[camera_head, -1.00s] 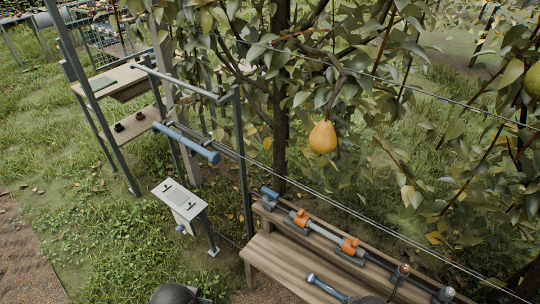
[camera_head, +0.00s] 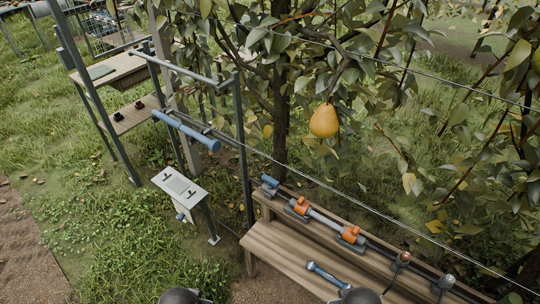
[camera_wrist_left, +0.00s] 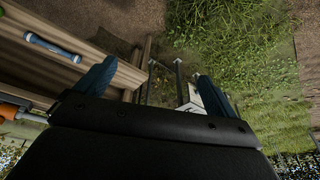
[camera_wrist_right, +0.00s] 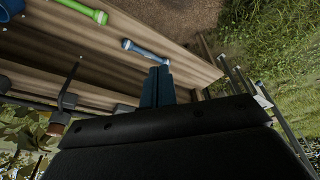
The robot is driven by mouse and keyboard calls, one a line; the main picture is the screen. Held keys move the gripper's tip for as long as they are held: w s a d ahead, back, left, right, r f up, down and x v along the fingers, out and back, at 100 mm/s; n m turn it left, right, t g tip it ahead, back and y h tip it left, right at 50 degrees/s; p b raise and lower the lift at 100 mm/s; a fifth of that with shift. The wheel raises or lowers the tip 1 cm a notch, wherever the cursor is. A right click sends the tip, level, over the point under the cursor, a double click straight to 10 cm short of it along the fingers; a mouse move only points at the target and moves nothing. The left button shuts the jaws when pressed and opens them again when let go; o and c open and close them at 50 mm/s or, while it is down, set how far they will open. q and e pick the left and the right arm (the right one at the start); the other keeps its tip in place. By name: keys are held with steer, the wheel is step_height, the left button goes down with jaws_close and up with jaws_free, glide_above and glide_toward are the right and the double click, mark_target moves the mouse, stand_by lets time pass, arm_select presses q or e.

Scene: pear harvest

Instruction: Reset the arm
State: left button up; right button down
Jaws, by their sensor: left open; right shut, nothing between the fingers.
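My left gripper (camera_wrist_left: 152,85) shows in the left wrist view with its two blue fingers spread wide and nothing between them. My right gripper (camera_wrist_right: 158,80) shows in the right wrist view with its blue fingers together and nothing held. In the head view only dark rounded parts of my arms show at the bottom edge; the fingers are out of sight there. A yellow pear (camera_head: 324,121) hangs from the tree branch, apart from both grippers.
A wooden bench (camera_head: 290,253) at lower right bears a blue-handled tool (camera_head: 328,276) and an orange-and-grey pole tool (camera_head: 318,220). A small white stand (camera_head: 180,187) and a metal frame (camera_head: 236,150) stand left of it. Wires cross before the tree. Grass lies open at left.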

arm_select(q)
steer(key=s+f+b, duration=0.3)
steer(key=s+f, duration=0.1)
steer(key=f, duration=1.8)
steer(key=s+d+f+g+b, duration=0.1)
steer(key=s+f+b, duration=0.2)
steer(key=f, duration=2)
steer(key=shift+s, duration=0.6)
arm_select(e)
steer(key=s+f, duration=0.2)
steer(key=f, duration=1.3)
steer(key=s+f+g, duration=0.1)
steer(key=s+f, duration=0.2)
steer(key=f, duration=1.2)
steer(key=s+a+f, duration=0.1)
steer(key=s+f, duration=0.2)
steer(key=f, duration=1.2)
arm_select(q)
steer(key=shift+d+f, duration=0.1)
arm_select(e)
steer(key=shift+s+a+f, duration=0.1)
